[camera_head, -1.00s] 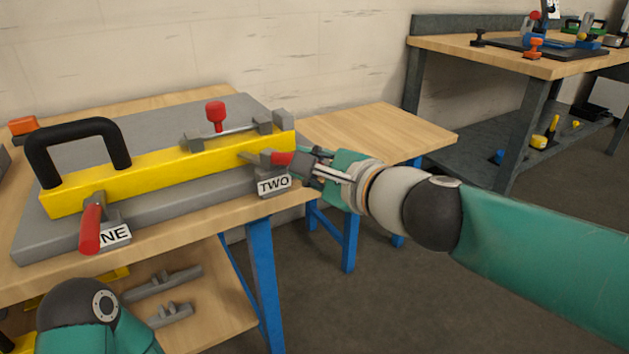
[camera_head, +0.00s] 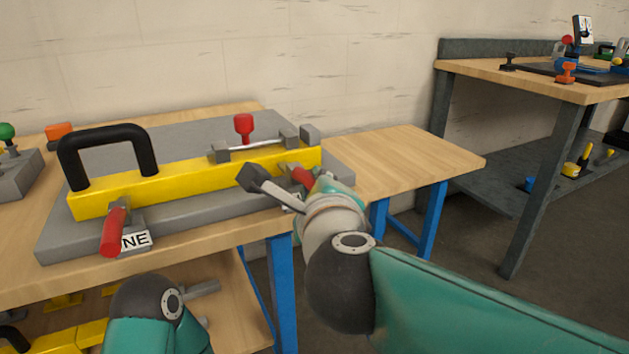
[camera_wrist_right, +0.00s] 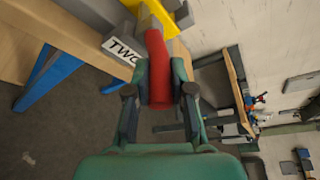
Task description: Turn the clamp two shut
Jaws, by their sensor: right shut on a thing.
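Clamp two's red handle (camera_head: 303,176) shows at the right end of the yellow bar (camera_head: 190,178), pointing down and to the right. My right gripper (camera_head: 290,183) is shut on this handle, with the wrist on the near side. In the right wrist view the red handle (camera_wrist_right: 158,65) stands between the two fingers of the gripper (camera_wrist_right: 158,88). The label TWO (camera_wrist_right: 120,48) shows there beside the handle; in the head view the gripper mostly hides it. My left gripper is out of view; only part of its arm shows at the lower left.
Clamp one, with its red handle (camera_head: 113,232), hangs at the bar's left end. A black carry handle (camera_head: 108,150) arches over the bar. A red-knobbed clamp (camera_head: 244,127) stands behind. The grey plate (camera_head: 150,222) lies on the wooden bench (camera_head: 415,160), whose right end is clear.

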